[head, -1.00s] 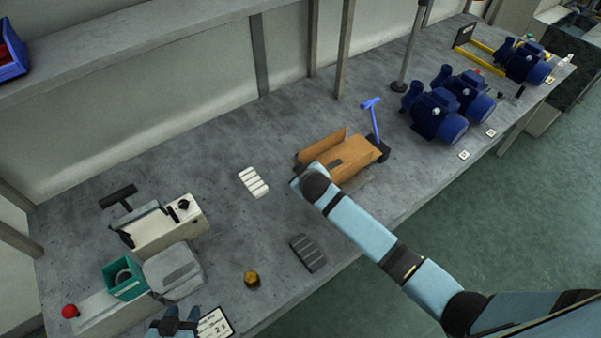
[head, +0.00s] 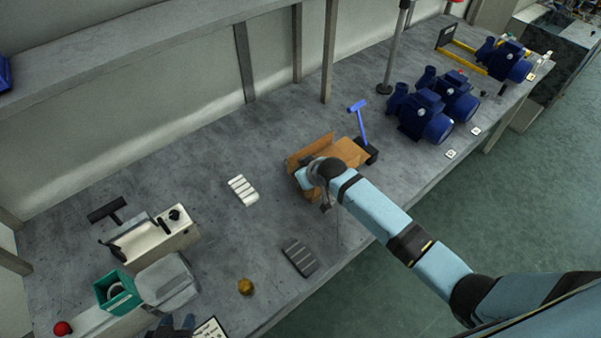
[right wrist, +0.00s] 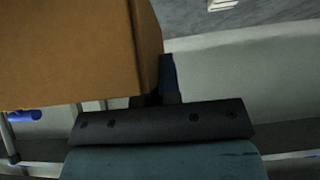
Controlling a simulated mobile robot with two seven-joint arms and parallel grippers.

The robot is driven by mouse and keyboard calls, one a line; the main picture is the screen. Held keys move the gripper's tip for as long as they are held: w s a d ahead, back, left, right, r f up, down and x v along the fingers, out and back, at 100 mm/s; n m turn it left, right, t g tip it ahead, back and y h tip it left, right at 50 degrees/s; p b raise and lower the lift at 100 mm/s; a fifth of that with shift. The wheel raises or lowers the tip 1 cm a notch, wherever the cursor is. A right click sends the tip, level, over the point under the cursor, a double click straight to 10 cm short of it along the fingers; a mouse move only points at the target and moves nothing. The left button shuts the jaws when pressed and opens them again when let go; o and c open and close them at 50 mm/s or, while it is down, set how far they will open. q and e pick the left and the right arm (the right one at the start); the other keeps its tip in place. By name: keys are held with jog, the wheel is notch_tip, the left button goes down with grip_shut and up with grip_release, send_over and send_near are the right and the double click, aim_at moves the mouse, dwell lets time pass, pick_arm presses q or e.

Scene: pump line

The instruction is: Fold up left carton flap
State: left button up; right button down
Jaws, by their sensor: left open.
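The brown carton (head: 352,152) lies on the grey bench in the middle of the head view. An upright brown panel (head: 309,150) stands along its far left side. My right arm's wrist covers the carton's near left part, so the flaps there are mostly hidden. In the right wrist view the carton (right wrist: 75,50) fills the upper left, close against my right gripper (right wrist: 168,78). One dark finger shows beside the carton's edge; the other is hidden. My left gripper (head: 172,326) is open at the bottom edge of the head view, far from the carton.
A blue-handled tool (head: 360,122) stands just behind the carton. Blue pumps (head: 425,115) stand to the right. A white ribbed block (head: 242,190), a dark ribbed block (head: 299,257) and a brass piece (head: 245,287) lie to the left, with bare bench between them.

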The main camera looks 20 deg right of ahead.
jog(key=c, duration=1.3)
grip_release()
jog(key=b+v, duration=0.1)
jog(key=v, duration=1.2)
jog(key=shift+s+d+r+b, duration=0.15)
jog(key=shift+s+r+b, duration=0.1)
jog(key=shift+s+b, duration=0.05)
jog(key=shift+f, duration=0.1)
jog(key=s+f+t, duration=0.1)
jog(key=s+f, duration=0.3)
jog(key=s, duration=0.3)
jog(key=s+f+m+t, duration=0.1)
jog(key=s+f, duration=0.3)
jog(key=s, duration=0.3)
jog(key=s+a+f, duration=0.1)
jog(key=s+f, duration=0.3)
jog(key=s, duration=0.4)
jog(key=shift+a+f+t+h, duration=0.1)
jog(key=shift+f+t+h, duration=0.2)
jog(key=shift+f+t, duration=0.1)
